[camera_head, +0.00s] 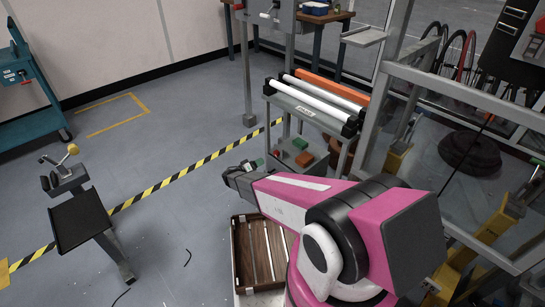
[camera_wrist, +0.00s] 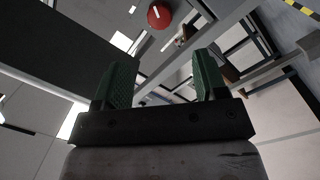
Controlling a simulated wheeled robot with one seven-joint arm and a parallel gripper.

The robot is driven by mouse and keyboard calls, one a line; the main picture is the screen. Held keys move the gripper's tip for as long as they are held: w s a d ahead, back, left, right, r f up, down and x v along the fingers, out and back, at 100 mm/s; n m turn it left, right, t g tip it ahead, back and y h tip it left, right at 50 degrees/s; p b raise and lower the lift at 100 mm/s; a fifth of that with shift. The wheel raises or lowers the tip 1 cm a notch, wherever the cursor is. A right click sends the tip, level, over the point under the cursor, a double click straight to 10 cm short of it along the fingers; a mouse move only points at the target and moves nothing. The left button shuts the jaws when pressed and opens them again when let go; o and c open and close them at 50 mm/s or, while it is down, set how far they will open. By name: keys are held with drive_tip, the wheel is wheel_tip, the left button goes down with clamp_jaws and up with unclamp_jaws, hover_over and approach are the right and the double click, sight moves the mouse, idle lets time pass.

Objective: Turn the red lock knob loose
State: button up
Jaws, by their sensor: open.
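A round red knob (camera_wrist: 159,15) with a pale bar across its face shows at the top of the wrist view. It sits beside a large dark panel (camera_wrist: 75,45) and a grey beam. My gripper (camera_wrist: 160,68) is open, with its two green fingers spread wide and nothing between them. The knob lies beyond the fingertips, apart from them. In the head view my gripper (camera_head: 256,163) is small and partly hidden by my wrist, and I cannot make out the red knob clearly there.
A box with red and green buttons (camera_head: 302,143) stands beyond my gripper. A rack with white rollers (camera_head: 318,105) is behind it. A wooden crate (camera_head: 239,262) is below my arm. A stand with a black plate (camera_head: 78,219) is at left. Open floor lies between.

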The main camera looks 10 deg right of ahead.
sight(275, 154)
drive_tip(key=x, duration=1)
drive_tip(key=shift+w+d, duration=0.15)
drive_tip(key=shift+d, duration=0.15)
drive_tip(key=c, duration=0.9)
